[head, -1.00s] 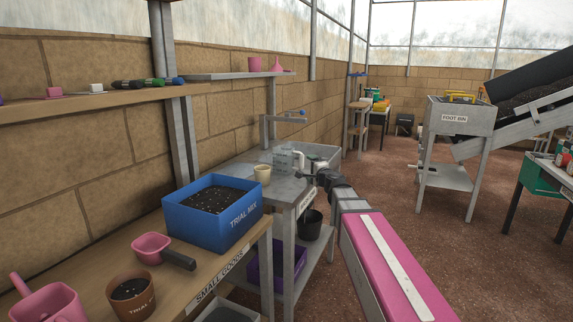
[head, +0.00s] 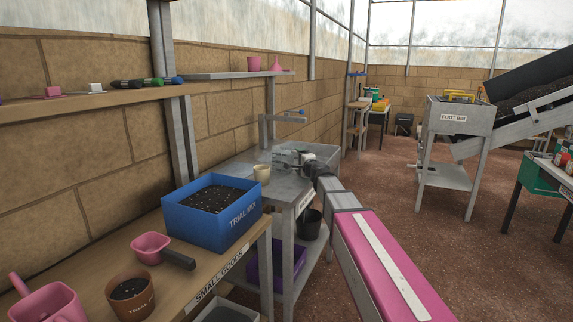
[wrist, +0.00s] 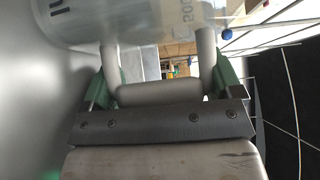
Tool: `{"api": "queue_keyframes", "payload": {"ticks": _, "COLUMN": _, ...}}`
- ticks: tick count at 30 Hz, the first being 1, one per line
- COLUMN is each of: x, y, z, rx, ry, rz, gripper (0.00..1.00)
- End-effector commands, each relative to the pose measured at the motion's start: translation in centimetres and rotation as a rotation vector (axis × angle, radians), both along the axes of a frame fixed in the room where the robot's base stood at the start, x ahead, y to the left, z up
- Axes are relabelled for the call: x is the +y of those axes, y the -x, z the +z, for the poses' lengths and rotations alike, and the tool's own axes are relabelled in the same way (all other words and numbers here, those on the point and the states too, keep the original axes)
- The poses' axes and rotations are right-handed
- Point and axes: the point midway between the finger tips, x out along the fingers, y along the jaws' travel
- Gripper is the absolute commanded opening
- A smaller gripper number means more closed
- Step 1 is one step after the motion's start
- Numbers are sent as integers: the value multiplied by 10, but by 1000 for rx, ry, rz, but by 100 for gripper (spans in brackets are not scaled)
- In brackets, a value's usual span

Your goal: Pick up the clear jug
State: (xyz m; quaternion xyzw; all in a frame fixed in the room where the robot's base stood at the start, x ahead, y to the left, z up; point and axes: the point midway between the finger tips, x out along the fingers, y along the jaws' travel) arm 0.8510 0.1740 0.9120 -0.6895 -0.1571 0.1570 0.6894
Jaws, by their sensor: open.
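The clear jug (head: 286,158) is on the grey metal bench, partly hidden behind my gripper (head: 311,166) in the head view. In the wrist view its clear body (wrist: 150,20) with dark markings fills the top of the picture. A pale U-shaped handle (wrist: 160,93) comes from it toward my gripper (wrist: 160,84). The green fingers are apart, one at each side of the handle. I cannot tell whether either finger touches it. Nothing is held.
A cream cup (head: 262,174) stands left of the jug on the metal bench (head: 283,190). A blue box of soil marked TRIAL MIX (head: 225,232) is nearer on the wooden bench. A small bracket shelf (head: 285,119) is above the back of the bench.

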Motion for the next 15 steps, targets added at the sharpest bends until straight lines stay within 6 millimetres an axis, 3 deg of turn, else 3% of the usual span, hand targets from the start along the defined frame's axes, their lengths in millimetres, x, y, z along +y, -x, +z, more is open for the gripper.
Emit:
{"api": "queue_keyframes", "payload": {"ticks": 1, "x": 0, "y": 0, "z": 0, "rx": 0, "ry": 0, "rz": 0, "gripper": 82}}
{"api": "queue_keyframes", "payload": {"ticks": 4, "x": 0, "y": 0, "z": 0, "rx": 0, "ry": 0, "rz": 0, "gripper": 49}}
{"api": "queue_keyframes", "payload": {"ticks": 15, "x": 0, "y": 0, "z": 1, "rx": 0, "ry": 0, "rz": 0, "gripper": 48}}
